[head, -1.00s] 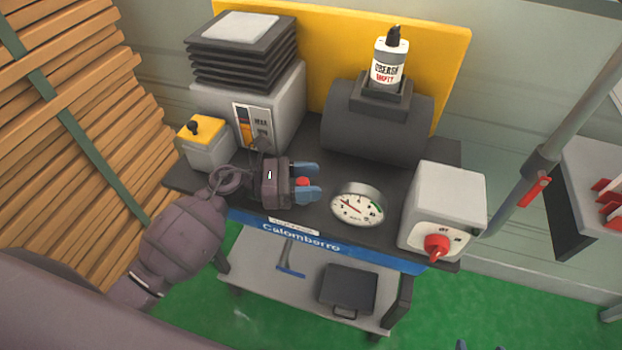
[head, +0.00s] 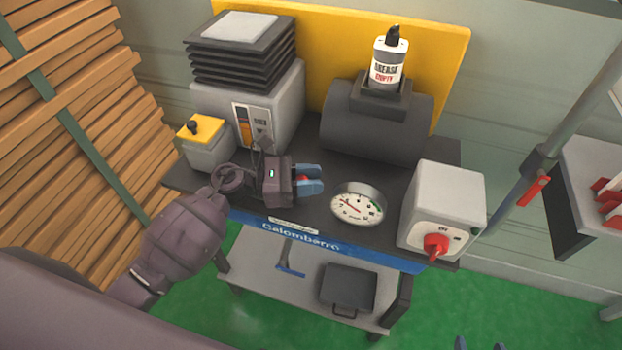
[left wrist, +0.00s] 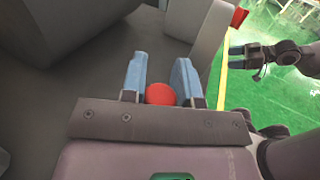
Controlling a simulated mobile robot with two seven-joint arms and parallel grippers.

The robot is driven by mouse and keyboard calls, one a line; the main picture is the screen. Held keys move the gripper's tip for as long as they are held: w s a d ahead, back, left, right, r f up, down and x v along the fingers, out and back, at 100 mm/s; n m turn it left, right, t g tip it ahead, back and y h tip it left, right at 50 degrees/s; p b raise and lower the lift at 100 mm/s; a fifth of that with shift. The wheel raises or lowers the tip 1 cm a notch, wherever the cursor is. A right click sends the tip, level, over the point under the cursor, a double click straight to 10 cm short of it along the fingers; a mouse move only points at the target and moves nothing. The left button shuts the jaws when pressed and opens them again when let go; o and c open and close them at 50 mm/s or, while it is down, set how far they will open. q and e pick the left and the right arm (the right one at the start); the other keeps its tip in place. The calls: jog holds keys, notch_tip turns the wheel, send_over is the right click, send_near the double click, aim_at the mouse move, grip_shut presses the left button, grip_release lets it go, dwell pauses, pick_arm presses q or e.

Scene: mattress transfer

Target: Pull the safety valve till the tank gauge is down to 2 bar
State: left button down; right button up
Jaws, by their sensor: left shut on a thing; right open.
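The red valve knob (head: 303,179) sits low on the dark bench top, mostly covered by my fingers in the head view. My left gripper (head: 318,180) is shut on it. In the left wrist view the red knob (left wrist: 160,94) shows between the blue fingers of the left gripper (left wrist: 160,62). The round white pressure gauge (head: 357,203) is just right of the gripper; its thin needle points up and left, and its numbers are too small to read. The dark tank (head: 375,125) lies behind. My right gripper (head: 478,343) barely shows at the bottom edge and is open.
A grey box with a red rotary switch (head: 437,245) stands right of the gauge. A grease bottle (head: 388,62) stands on the tank. A grey machine (head: 280,105) and a yellow-topped box (head: 203,140) stand at left. Stacked slats (head: 70,120) rise beside my left arm.

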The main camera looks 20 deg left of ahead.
pick_arm(q)
jog(key=shift+r, duration=0.6)
jog(key=c, duration=0.9)
grip_release()
jog(key=shift+a, duration=0.1)
jog(key=b+v, duration=0.1)
jog(key=v, duration=0.9)
jog(key=shift+s+a, duration=0.1)
jog(key=shift+a, duration=0.25)
